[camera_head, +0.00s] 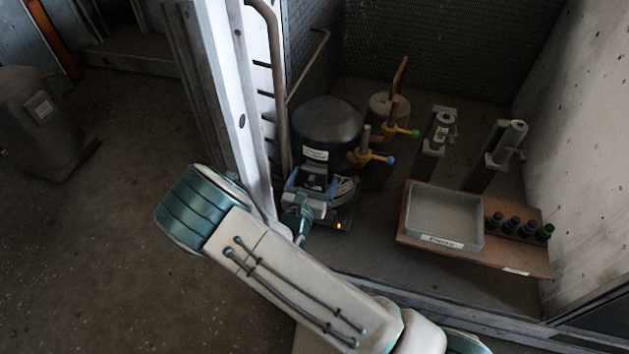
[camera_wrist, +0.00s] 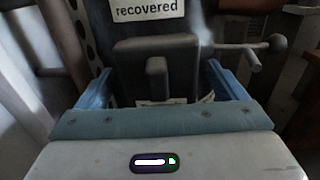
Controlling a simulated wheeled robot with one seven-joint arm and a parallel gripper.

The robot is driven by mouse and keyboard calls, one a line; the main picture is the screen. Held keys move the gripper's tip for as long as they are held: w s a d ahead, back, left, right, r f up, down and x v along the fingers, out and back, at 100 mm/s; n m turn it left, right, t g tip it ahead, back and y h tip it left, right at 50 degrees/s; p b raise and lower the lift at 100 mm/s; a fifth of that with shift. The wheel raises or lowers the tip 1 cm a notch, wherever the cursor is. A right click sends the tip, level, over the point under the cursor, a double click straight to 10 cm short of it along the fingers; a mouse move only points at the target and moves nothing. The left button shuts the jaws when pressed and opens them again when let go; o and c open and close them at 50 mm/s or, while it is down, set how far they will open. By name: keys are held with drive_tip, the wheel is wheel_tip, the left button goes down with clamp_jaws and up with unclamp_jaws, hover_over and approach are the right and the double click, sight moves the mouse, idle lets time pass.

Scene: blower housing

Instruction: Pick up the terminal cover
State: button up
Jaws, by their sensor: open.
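The terminal cover (camera_wrist: 185,58) appears to be the dark grey box with a raised upright tab, on the front of a black rounded vessel (camera_head: 325,118). In the wrist view it sits between the two blue fingers of my gripper (camera_wrist: 159,76). The fingers are apart, one on each side of the cover, with a visible gap at the right; contact at the left is hard to tell. In the head view my gripper (camera_head: 313,180) is at the vessel's lower front and largely hides the cover. A label reading "recovered" (camera_wrist: 148,9) is just above the cover.
A grey tray (camera_head: 445,217) and several dark bottles (camera_head: 518,226) sit on a brown board at the right. Valves with yellow handles (camera_head: 375,157) stand close right of the vessel. A pale upright post (camera_head: 235,100) stands close left of my gripper.

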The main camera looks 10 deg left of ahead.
drive_tip(key=c, duration=1.1)
drive_tip(key=shift+r, duration=0.1)
